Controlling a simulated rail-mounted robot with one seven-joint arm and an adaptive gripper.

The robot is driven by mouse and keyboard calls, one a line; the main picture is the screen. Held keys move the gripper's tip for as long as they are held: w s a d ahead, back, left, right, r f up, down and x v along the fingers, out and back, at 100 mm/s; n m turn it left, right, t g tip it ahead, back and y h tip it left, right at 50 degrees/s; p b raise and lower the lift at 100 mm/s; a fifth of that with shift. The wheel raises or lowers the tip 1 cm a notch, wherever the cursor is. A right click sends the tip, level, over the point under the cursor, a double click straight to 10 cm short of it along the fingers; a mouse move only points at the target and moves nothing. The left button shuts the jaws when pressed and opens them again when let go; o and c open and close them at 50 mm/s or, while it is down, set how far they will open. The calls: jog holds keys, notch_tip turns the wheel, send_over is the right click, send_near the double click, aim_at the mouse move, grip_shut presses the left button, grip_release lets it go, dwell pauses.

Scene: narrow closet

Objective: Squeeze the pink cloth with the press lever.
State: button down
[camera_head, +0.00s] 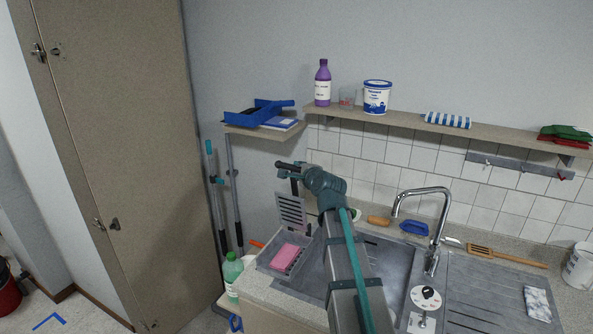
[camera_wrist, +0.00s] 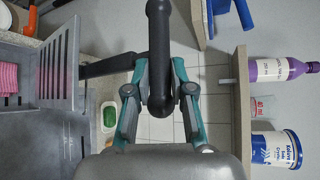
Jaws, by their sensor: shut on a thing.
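The pink cloth (camera_head: 285,256) lies in the grey press basket (camera_head: 262,265) at the left end of the sink; its edge also shows in the wrist view (camera_wrist: 8,80). The slatted press plate (camera_head: 292,212) hangs raised and nearly upright above the basket, apart from the cloth; it is also in the wrist view (camera_wrist: 62,62). The black press lever (camera_head: 285,165) has its thick handle (camera_wrist: 159,45) between the fingers of my gripper (camera_wrist: 161,80). In the head view my gripper (camera_head: 298,171) is shut on that handle, high above the basket. Its fingertips are partly hidden there.
A wall shelf (camera_head: 405,122) runs behind, carrying a purple bottle (camera_head: 322,84) and a white tub (camera_head: 376,97). A small shelf (camera_head: 262,133) holds blue trays. A tap (camera_head: 433,200) stands right of my arm. A green bottle (camera_head: 232,272) stands left of the basket.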

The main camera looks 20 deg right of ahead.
jog(key=shift+w+d+r, duration=0.2)
jog(key=shift+w+d, duration=0.05)
jog(key=shift+w, duration=0.3)
jog(key=c, duration=1.2)
grip_release()
jog(key=shift+w, duration=0.1)
jog(key=shift+o, duration=0.9)
jog(key=shift+w+f, duration=0.35)
jog(key=shift+w, duration=0.1)
jog(key=shift+s+d+r, duration=0.1)
jog(key=shift+s, duration=0.2)
jog(key=shift+s, duration=0.45)
jog(key=v, duration=1.1)
jog(key=shift+s, duration=0.15)
